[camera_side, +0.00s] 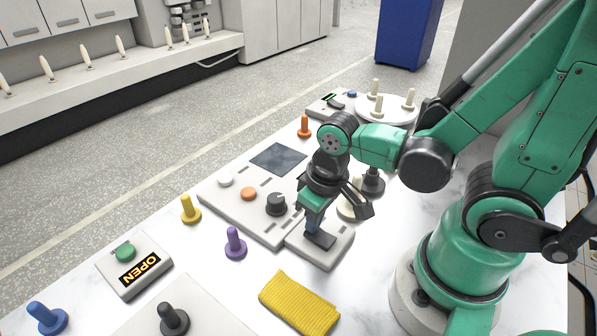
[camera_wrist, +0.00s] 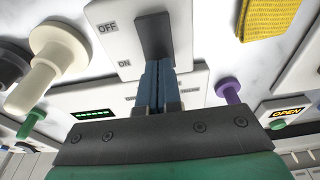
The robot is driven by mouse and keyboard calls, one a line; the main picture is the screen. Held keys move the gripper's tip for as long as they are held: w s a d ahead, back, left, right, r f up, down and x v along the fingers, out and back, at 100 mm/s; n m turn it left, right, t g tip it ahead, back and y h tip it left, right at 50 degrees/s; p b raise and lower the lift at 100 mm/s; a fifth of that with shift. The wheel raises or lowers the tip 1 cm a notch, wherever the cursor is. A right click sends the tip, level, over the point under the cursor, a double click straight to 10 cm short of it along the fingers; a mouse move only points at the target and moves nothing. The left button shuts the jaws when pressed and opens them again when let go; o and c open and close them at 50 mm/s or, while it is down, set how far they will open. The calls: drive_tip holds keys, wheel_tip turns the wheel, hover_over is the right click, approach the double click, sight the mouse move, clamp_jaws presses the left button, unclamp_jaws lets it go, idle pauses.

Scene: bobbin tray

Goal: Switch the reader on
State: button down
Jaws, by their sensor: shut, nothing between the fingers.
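A light switch plate (camera_side: 330,254) with a dark lever (camera_side: 320,240) lies at the near end of a grey panel. In the wrist view the plate (camera_wrist: 122,45) is marked OFF and ON, and the dark lever (camera_wrist: 153,35) stands beside these words. Which way the lever is set is hard to tell. My gripper (camera_side: 312,224) is shut and empty, low over the plate. In the wrist view its blue fingertips (camera_wrist: 153,68) are at the lever's ON-side end; contact cannot be told.
The panel also has a black knob (camera_side: 276,204), an orange button (camera_side: 248,193) and a white button (camera_side: 225,180). A yellow cloth (camera_side: 299,303) lies close in front of the plate. A purple peg (camera_side: 235,243) and an OPEN sign box (camera_side: 135,266) stand left.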

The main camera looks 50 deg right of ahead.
idle(0.4)
drive_tip(key=shift+w+f+g, duration=0.15)
drive_tip(key=shift+f+g, duration=0.1)
drive_tip(key=shift+g, duration=0.05)
drive_tip(key=shift+s+r, duration=0.25)
drive_tip(key=shift+s, duration=0.55)
drive_tip(key=shift+r, duration=0.15)
wheel_tip(320, 180, up, 14)
drive_tip(key=w, duration=0.2)
drive_tip(key=shift+f, duration=0.2)
idle(0.3)
drive_tip(key=shift+w, duration=0.1)
